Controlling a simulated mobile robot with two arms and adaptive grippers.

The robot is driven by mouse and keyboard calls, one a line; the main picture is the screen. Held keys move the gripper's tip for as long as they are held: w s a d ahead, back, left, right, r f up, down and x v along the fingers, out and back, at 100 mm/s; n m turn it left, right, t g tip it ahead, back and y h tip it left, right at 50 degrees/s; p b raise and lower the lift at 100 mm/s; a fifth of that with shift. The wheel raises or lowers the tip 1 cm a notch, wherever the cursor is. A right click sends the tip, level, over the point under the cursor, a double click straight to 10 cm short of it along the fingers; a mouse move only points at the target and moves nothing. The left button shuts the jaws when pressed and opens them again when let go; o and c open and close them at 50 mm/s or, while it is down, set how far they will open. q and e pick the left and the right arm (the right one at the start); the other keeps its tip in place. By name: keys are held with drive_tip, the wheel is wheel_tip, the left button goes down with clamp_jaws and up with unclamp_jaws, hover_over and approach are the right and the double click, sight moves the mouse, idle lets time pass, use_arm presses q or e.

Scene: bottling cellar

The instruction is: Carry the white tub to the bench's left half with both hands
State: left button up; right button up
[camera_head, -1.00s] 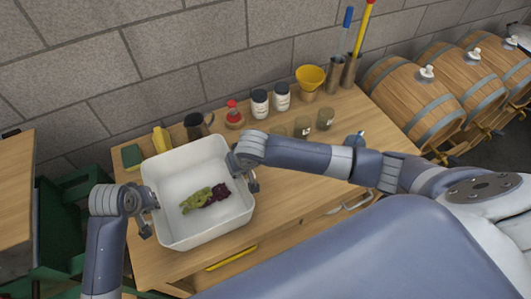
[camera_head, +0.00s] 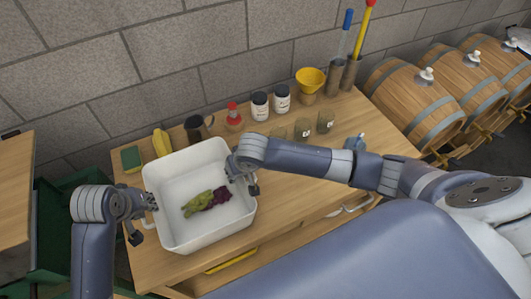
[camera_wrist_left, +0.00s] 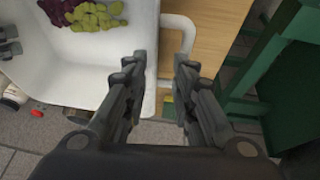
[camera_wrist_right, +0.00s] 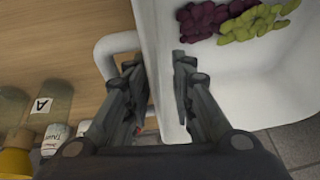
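The white tub (camera_head: 176,237) stands on the left part of the wooden bench (camera_head: 300,193), with green and dark red grapes (camera_head: 205,201) inside. My left gripper (camera_head: 142,216) is at the tub's left side. In the left wrist view its fingers (camera_wrist_left: 163,95) are apart, and the tub's white handle (camera_wrist_left: 187,32) lies just ahead of them. My right gripper (camera_head: 247,178) is at the tub's right rim. In the right wrist view its fingers (camera_wrist_right: 156,85) are apart, with the tub wall behind the gap and the handle (camera_wrist_right: 104,52) to their left. The fingers partly hide both handles.
Glasses (camera_head: 325,122) stand right of the tub. Barrels (camera_head: 412,98) stand beyond the bench.

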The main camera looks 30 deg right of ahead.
drive_tip(key=shift+s+r, duration=0.1)
drive_tip(key=shift+r, duration=0.05)
use_arm(q)
drive_tip(key=v, duration=0.2)
drive_tip(key=shift+s+d+r, duration=0.1)
drive_tip(key=shift+s+r, duration=0.05)
drive_tip(key=shift+r, duration=0.15)
use_arm(e)
drive_tip(key=v, duration=1.1)
drive_tip(key=shift+r, duration=0.25)
use_arm(q)
drive_tip(key=shift+s+f, duration=0.1)
use_arm(e)
drive_tip(key=shift+s+f, duration=0.1)
drive_tip(key=shift+s, duration=0.1)
